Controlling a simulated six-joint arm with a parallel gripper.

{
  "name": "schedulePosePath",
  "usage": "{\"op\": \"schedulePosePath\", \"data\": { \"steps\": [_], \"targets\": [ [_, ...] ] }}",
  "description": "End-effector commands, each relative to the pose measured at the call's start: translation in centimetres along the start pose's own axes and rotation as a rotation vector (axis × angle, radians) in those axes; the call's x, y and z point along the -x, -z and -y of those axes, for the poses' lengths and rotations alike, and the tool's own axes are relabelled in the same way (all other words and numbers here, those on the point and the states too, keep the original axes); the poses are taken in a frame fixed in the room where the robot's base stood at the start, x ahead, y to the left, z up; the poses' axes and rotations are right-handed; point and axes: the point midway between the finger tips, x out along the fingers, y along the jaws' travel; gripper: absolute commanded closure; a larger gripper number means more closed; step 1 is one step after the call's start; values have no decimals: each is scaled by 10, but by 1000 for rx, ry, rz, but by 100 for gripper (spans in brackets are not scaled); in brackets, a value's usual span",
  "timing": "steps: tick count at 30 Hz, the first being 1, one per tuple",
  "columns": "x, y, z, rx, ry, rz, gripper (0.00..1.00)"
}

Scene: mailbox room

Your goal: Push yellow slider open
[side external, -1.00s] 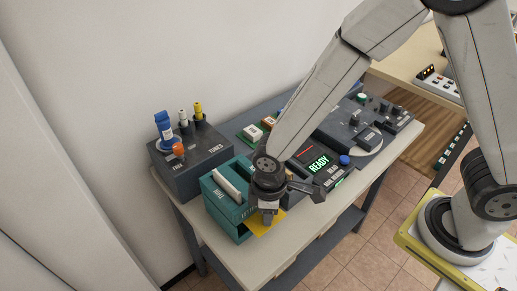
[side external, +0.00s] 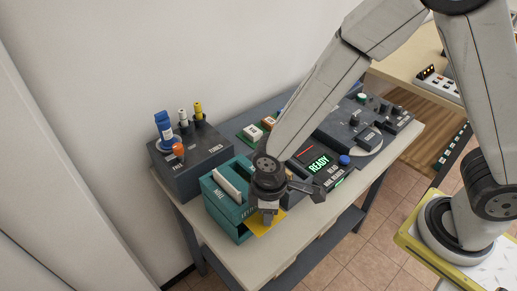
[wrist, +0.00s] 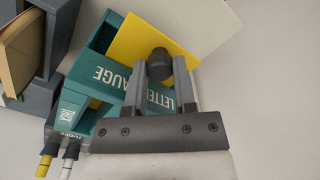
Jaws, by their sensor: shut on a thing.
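The yellow slider (wrist: 128,42) is a flat plate lying partly out of the teal letter gauge box (wrist: 95,75). A dark round knob (wrist: 159,64) stands on the slider. In the wrist view my gripper (wrist: 160,70) is shut on this knob, one finger on each side. In the side external view the teal box (side external: 225,206) stands near the table's left front corner, with my gripper (side external: 268,212) at its right side. Only part of the slider (side external: 257,224) shows there, below the gripper; the knob is hidden by the gripper.
A dark tube rack (side external: 190,160) with colored tubes stands behind the teal box. A console (side external: 328,170) with a lit READY screen is right of my gripper. A white letter (side external: 228,184) stands in the box's slot. The table's front strip (side external: 290,232) is clear.

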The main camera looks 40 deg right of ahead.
Motion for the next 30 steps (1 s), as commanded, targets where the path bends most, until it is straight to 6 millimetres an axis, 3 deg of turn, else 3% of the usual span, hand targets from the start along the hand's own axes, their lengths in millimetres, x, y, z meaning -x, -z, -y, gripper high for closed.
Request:
{"op": "schedulePosePath", "data": {
  "steps": [16, 30],
  "targets": [
    [0, -1, -1, -1, 0, 1, 100],
    [0, -25, -25, -1, 1, 3, 100]
  ]
}}
